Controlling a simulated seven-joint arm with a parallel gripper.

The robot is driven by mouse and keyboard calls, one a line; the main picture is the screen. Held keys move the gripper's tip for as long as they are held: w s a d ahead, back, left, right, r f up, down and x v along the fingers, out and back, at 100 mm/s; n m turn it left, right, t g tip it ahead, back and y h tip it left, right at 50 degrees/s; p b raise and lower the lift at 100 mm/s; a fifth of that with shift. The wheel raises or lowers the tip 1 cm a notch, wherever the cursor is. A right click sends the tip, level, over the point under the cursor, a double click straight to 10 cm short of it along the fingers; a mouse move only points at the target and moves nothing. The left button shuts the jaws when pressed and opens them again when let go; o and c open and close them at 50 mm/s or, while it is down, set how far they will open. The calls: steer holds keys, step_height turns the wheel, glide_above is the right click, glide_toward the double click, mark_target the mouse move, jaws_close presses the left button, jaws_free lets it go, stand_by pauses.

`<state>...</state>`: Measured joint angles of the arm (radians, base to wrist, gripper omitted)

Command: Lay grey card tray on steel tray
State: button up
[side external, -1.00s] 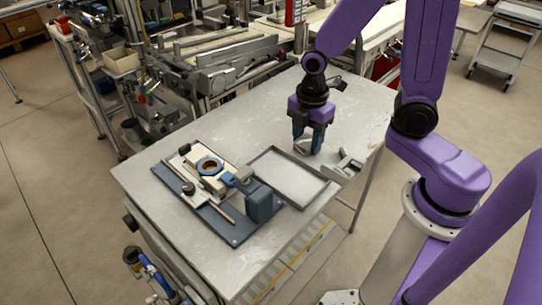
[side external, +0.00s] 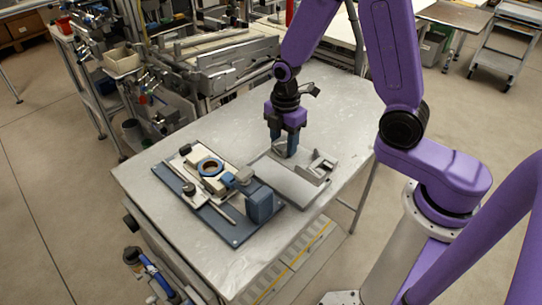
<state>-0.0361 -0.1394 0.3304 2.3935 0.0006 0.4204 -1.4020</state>
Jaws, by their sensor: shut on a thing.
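My gripper (side external: 285,151) points down over the far left part of the steel tray (side external: 287,184) and is shut on the grey card tray (side external: 319,168). The grey card tray is a small light-grey piece with raised blocks at its right end. It is over the right part of the steel tray and hides much of its floor and far right rim. I cannot tell whether it touches the steel tray or hangs just above it. The fingers hide the part of the card tray that they grip.
A blue-based fixture (side external: 232,238) with a round brown-ringed reel seat (side external: 210,167) and an upright blue block (side external: 260,204) stands close left of the steel tray. The worktable (side external: 225,125) is clear behind and to the right. A metal machine (side external: 215,65) stands beyond it.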

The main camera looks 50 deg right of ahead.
glide_above(271, 166)
step_height(271, 166, down, 5)
steer(key=shift+s+a+r, duration=0.1)
steer(key=shift+s, duration=0.05)
steer(key=shift+f, duration=1.55)
steer(key=shift+f, duration=0.1)
steer(key=o, duration=0.9)
